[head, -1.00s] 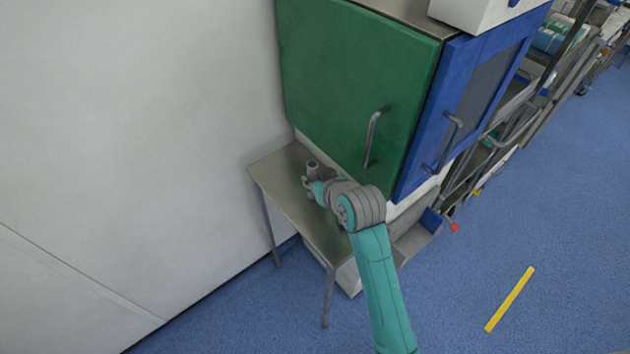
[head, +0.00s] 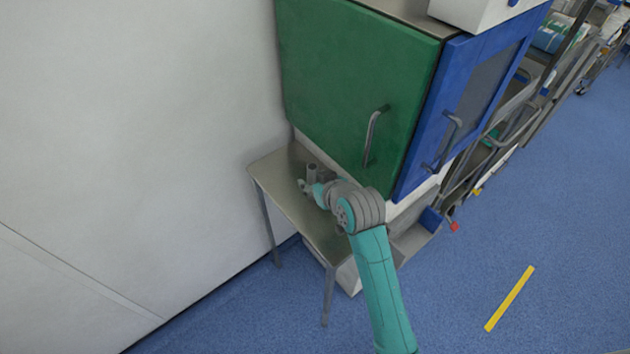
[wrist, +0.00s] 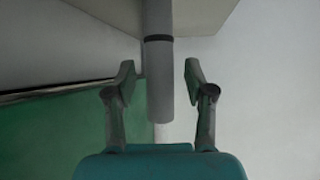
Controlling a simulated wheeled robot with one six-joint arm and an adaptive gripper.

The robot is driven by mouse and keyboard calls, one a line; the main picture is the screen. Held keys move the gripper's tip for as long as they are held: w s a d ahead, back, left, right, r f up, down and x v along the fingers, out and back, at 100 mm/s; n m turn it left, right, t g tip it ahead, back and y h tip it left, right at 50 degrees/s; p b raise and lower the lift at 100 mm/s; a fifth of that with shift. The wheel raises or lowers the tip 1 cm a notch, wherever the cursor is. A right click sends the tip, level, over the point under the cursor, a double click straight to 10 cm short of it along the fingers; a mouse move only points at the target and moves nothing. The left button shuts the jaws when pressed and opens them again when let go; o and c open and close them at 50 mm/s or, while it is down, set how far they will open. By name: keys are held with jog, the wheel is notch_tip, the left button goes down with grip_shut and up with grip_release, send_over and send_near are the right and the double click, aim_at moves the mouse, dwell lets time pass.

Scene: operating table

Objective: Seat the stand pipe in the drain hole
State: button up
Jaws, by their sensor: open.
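The stand pipe (wrist: 158,80) is a grey cylinder with a dark ring, in the middle of the wrist view. It also shows as a small upright grey cylinder (head: 312,172) above the metal side table in the head view. My gripper (wrist: 160,78) is open, with one finger on each side of the pipe and a visible gap at both. In the head view my gripper (head: 306,187) is at the pipe, small and partly hidden by my wrist. The pipe's foot is hidden, and I cannot make out the drain hole in either view.
The metal side table (head: 278,190) stands against the white wall (head: 130,130). A green cabinet door (head: 350,90) with a metal handle rises close behind it. A blue door (head: 470,90) is to the right. Blue floor (head: 540,210) is open at the right.

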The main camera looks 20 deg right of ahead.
jog(key=v, duration=1.2)
jog(key=shift+m+t, duration=0.3)
jog(key=shift+m, duration=0.1)
jog(key=s+f, duration=0.6)
jog(key=shift+s+a+f, duration=0.1)
jog(key=shift+a+f, duration=0.05)
jog(key=shift+a, duration=0.05)
jog(key=s+t+h, duration=0.1)
jog(key=s+t, duration=0.2)
jog(key=s, duration=2.5)
jog(key=shift+a+f, duration=0.2)
jog(key=shift+a, duration=0.1)
jog(key=shift+o, duration=0.5)
jog(key=shift+s+r, duration=0.3)
jog(key=shift+s, duration=0.15)
